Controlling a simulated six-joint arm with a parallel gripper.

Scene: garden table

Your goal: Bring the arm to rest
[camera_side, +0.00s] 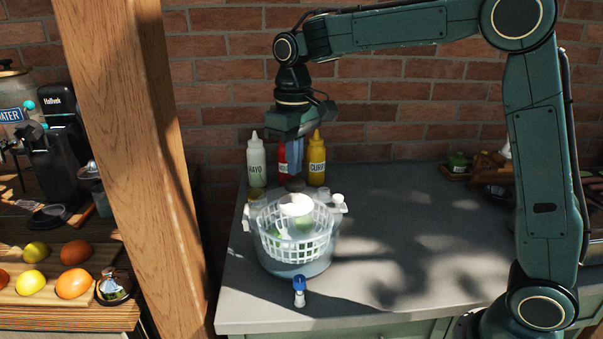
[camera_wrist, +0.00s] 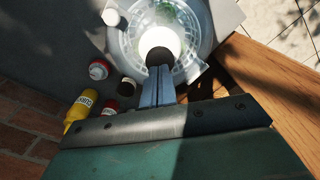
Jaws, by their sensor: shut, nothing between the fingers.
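My gripper (camera_side: 293,172) points down above a clear bowl with a white basket (camera_side: 290,235), in front of the brick wall. Its fingers are together and hold nothing. In the wrist view the shut fingers (camera_wrist: 161,84) reach toward a dark round piece (camera_wrist: 160,57) beside a bright white disc (camera_wrist: 160,40), over the bowl. In the side view the white disc (camera_side: 296,205) sits at the top of the basket, just below the fingertips. I cannot tell whether the fingertips touch the dark piece. Something green shows inside the basket.
Mayo (camera_side: 256,162), red (camera_side: 283,160) and yellow curry (camera_side: 317,158) bottles stand close behind the bowl. A small blue-topped item (camera_side: 299,290) is in front. A wooden post (camera_side: 140,150) rises at left.

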